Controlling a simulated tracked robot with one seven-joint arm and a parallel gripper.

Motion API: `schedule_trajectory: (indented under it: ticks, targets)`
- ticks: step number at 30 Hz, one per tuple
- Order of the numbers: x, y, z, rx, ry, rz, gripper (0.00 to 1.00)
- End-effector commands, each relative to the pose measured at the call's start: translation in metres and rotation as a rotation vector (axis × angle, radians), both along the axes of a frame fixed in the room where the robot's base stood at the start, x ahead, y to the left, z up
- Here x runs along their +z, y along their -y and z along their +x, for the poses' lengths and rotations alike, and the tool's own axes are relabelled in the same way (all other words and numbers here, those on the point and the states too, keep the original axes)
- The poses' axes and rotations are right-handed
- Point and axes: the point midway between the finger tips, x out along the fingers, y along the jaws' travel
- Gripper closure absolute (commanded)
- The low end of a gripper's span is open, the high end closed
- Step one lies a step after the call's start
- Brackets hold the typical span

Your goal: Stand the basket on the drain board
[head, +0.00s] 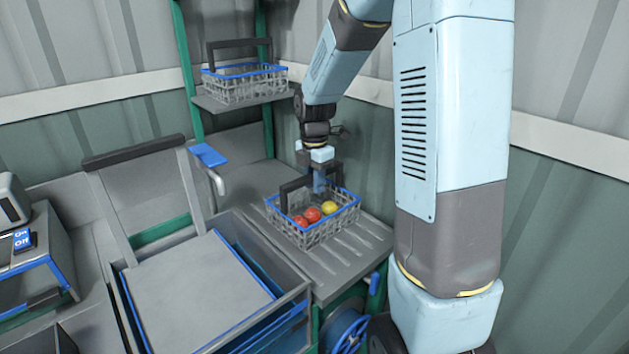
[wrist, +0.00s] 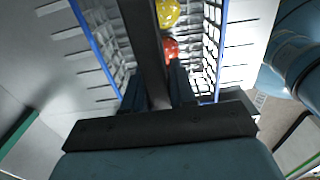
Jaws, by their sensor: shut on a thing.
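The wire basket (head: 313,234) has a blue rim and a dark handle (head: 296,185), and holds red and yellow tomatoes (head: 312,214). It is upright over the ridged grey drain board (head: 352,254); I cannot tell whether its base touches the board. My gripper (head: 319,187) points down from above and is shut on the handle. In the wrist view the handle bar (wrist: 146,45) runs between the fingers (wrist: 156,82), with a yellow and a red tomato below. The board's slots show on both sides of the basket.
A second, empty-looking basket (head: 245,82) stands on a shelf (head: 240,99) at the back. Left of the board is a sink-like tub (head: 262,320) with a flat grey lid (head: 196,287). A tap with a blue lever (head: 208,155) rises behind. The front right of the board is clear.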

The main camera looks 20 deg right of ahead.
Motion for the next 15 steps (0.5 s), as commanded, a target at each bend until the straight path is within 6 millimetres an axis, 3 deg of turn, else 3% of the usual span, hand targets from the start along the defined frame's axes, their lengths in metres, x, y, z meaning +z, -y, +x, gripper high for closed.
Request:
schedule_trajectory:
  ticks: [3, 4, 12, 15]
  targets:
    - [-0.0011, 0.0001, 0.0001, 0.000, 0.000, 0.000, 1.00]
    - [-0.0011, 0.0001, 0.0001, 0.000, 0.001, 0.000, 0.73]
    - [-0.0010, 0.0000, 0.0001, 0.000, 0.000, 0.000, 0.47]
    - [-0.0011, 0.0000, 0.0001, 0.000, 0.000, 0.000, 0.45]
